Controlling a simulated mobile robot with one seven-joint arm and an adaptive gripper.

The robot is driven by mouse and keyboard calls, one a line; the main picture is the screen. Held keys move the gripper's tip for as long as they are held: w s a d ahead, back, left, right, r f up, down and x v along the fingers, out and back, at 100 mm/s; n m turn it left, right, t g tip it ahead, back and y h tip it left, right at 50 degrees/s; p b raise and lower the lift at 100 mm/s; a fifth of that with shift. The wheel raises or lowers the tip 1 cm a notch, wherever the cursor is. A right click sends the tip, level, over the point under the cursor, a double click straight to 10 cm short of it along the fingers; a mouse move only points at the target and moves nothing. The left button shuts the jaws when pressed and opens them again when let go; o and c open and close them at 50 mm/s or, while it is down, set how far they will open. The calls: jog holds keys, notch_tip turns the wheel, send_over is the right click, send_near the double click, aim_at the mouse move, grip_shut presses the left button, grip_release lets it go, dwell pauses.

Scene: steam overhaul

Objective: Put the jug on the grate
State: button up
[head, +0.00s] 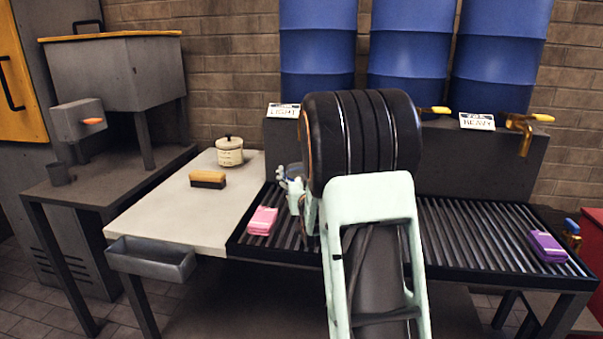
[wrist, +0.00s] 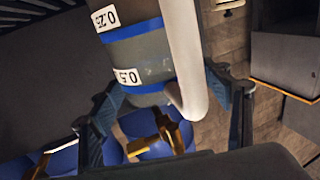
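The jug (wrist: 140,58) is clear grey with blue bands, a white handle and labels reading 0.25 and 0.5. It fills the middle of the wrist view, inverted there like the scene behind it. My gripper (wrist: 163,80) has one finger on each side of the jug and its handle, and appears shut on it. In the head view my arm hides much of the gripper and jug, which show left of the dark wrist over the grate (head: 470,228). The grate is black and barred. I cannot tell whether the jug's base touches it.
A pink block (head: 262,221) and a purple block (head: 547,246) lie on the grate. A brush (head: 208,180) and a lidded pot (head: 230,151) stand on the pale board left. Brass taps (head: 524,130), LIGHT and HEAVY signs and blue barrels (head: 500,55) are behind. The grate's right part has free room.

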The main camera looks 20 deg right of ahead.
jog(key=shift+r, duration=0.1)
jog(key=shift+r+p, duration=0.2)
jog(key=shift+p, duration=0.1)
jog(key=p+v, duration=0.1)
jog(key=v, duration=1.1)
